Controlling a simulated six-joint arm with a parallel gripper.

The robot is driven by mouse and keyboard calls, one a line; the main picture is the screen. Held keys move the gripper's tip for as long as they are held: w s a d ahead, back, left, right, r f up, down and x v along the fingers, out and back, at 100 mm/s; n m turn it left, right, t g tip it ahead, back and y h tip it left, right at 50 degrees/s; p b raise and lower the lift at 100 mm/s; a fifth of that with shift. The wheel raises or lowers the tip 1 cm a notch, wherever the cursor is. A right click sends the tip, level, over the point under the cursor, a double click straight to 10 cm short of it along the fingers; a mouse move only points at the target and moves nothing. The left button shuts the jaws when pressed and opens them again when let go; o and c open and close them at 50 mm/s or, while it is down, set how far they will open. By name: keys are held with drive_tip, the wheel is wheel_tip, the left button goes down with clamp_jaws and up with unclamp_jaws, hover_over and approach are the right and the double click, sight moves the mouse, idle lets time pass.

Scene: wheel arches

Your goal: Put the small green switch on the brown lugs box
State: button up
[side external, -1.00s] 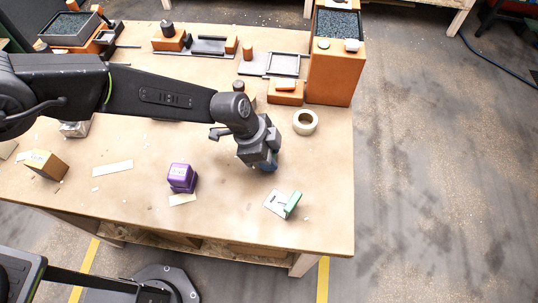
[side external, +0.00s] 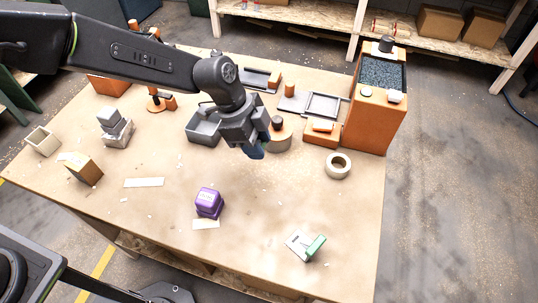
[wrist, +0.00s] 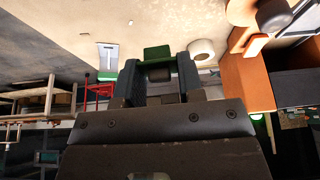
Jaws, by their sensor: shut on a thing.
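My gripper (side external: 254,150) is above the middle of the table, its fingers pointing down. In the wrist view my gripper (wrist: 158,75) is shut on the small green switch (wrist: 157,52), which shows as a green block between the fingers. In the side view the switch is not clearly visible. A brown box (side external: 88,170) with a pale label on top stands at the table's left, far from my gripper; I take it for the lugs box, but its lettering is too small to read.
A purple box (side external: 209,203) and a white plate with a green upright piece (side external: 315,247) stand in front. A tape roll (side external: 338,166) and a tall orange bin (side external: 370,125) are on the right. A grey tray (side external: 204,128) and a grey block (side external: 115,130) stand further back.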

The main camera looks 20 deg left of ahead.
drive_tip(key=shift+w+a+r, duration=0.15)
drive_tip(key=shift+a+r, duration=0.15)
drive_tip(key=shift+a, duration=0.25)
drive_tip(key=a+r, duration=0.2)
drive_tip(key=a, duration=1.4)
drive_tip(key=a+r, duration=0.3)
drive_tip(key=a, duration=1.3)
drive_tip(key=s+a+r, duration=0.1)
drive_tip(key=s+a, duration=0.7)
drive_tip(key=s, duration=0.3)
drive_tip(key=s+a+r, duration=0.1)
drive_tip(key=s+a, duration=0.8)
drive_tip(key=s, duration=0.2)
hover_over(80, 162)
drive_tip(key=a, duration=0.1)
wheel_tip(80, 162, down, 7)
drive_tip(key=shift+r, duration=0.1)
drive_tip(key=shift+f, duration=2.05)
drive_tip(key=shift+f, duration=0.15)
